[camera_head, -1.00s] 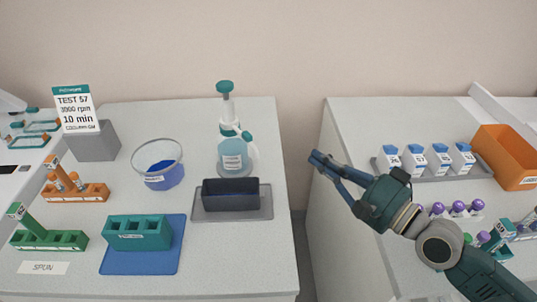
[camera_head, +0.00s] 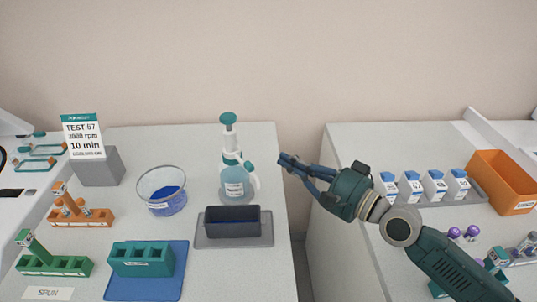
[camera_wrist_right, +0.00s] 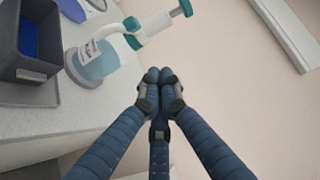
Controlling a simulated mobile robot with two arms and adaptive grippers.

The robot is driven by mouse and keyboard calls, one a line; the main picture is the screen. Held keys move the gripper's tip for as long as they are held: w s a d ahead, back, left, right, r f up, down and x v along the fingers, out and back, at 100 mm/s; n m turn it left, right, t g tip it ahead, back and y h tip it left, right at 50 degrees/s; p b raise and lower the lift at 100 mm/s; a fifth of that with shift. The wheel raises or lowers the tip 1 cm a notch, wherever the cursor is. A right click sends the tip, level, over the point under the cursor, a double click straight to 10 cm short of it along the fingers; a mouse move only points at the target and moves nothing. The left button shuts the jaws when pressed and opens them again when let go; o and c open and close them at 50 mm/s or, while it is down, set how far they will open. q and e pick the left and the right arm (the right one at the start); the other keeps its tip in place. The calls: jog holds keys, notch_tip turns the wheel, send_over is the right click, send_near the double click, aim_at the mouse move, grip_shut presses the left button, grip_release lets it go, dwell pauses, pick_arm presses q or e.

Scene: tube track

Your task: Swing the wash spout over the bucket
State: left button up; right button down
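The wash bottle (camera_head: 235,183) stands upright on the left bench, with pale blue liquid, a white neck and a teal pump top (camera_head: 228,118). Its white spout (camera_head: 253,181) with a teal part sits at the bottle's right side. A dark open box (camera_head: 232,223), probably the bucket, stands on a grey tray in front of the bottle. It has blue inside, seen in the right wrist view (camera_wrist_right: 28,72). My right gripper (camera_head: 284,160) is right of the spout with a small gap, its fingertips together and empty in the right wrist view (camera_wrist_right: 160,76). My left gripper is out of view.
A glass bowl of blue liquid (camera_head: 163,202) and a teal rack (camera_head: 142,260) stand left of the box. A gap separates the two benches. The right bench holds white-and-blue bottles (camera_head: 411,186) and an orange bin (camera_head: 501,183).

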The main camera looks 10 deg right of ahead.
aim_at(247, 169)
jog(key=a+p, duration=0.2)
jog(key=a, duration=0.1)
jog(key=a+p, duration=0.1)
jog(key=a, duration=0.1)
jog(key=shift+w, duration=0.25)
jog(key=shift+f, duration=0.1)
